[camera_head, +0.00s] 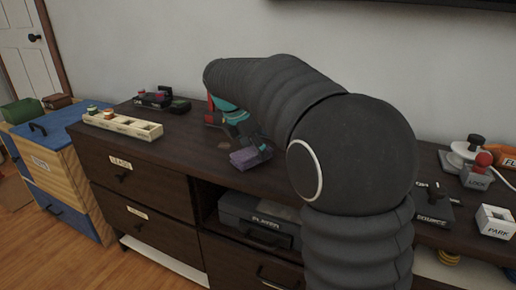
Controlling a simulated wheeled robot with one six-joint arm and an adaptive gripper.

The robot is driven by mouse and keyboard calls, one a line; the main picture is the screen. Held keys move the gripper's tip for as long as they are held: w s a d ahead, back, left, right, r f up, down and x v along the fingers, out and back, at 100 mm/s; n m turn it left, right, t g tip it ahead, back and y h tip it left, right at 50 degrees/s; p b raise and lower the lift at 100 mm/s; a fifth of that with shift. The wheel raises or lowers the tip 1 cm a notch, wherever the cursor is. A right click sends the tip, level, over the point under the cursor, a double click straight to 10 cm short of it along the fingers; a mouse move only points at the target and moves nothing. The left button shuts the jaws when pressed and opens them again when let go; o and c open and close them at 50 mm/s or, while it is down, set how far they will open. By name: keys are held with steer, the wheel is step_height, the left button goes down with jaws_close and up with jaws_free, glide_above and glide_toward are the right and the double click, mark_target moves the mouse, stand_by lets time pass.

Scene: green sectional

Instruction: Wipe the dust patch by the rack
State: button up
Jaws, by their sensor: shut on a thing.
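My gripper (249,148) is shut on a purple block, apparently a sponge (246,160), low over the dark cabinet top near its front edge. I cannot tell whether the sponge touches the surface. A faint brownish patch, possibly the dust (224,145), shows on the top just left of the sponge. A pale wooden rack (136,127) with several compartments and small pegs at its left end lies further left. My arm hides the cabinet top behind and right of the gripper.
A black tray with small items (154,101) stands behind the rack. A red thing (211,118) is partly hidden behind my gripper. A white PARK box (495,221), a dark labelled box (433,208) and a red-knobbed box (478,174) stand at right. Bare top lies between rack and gripper.

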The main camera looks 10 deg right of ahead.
mark_target(266, 163)
steer(key=shift+w+a, duration=1.3)
steer(key=shift+a, duration=0.5)
steer(key=shift+w+a, duration=1.25)
steer(key=shift+a, duration=0.5)
steer(key=shift+w+a, duration=1.3)
steer(key=shift+a, duration=0.5)
steer(key=shift+d, duration=0.1)
steer(key=shift+s+d+b, duration=0.3)
steer(key=shift+s+d, duration=0.75)
steer(key=shift+d, duration=0.3)
steer(key=shift+s+d+f+b, duration=0.1)
steer(key=shift+s+d+b, duration=0.05)
steer(key=shift+s+d, duration=0.45)
steer(key=shift+s+d+b, duration=0.15)
steer(key=shift+s+d, duration=0.25)
steer(key=shift+d, duration=0.35)
steer(key=shift+s+d, duration=0.6)
steer(key=shift+d, duration=0.2)
steer(key=shift+s+d, duration=0.55)
steer(key=shift+d, duration=0.3)
steer(key=shift+s+d, duration=0.6)
steer(key=shift+d, duration=0.2)
steer(key=shift+s+d+f, duration=0.1)
steer(key=shift+s+d, duration=0.5)
steer(key=shift+d, duration=0.2)
steer(key=shift+s+d, duration=0.6)
steer(key=shift+d, duration=0.2)
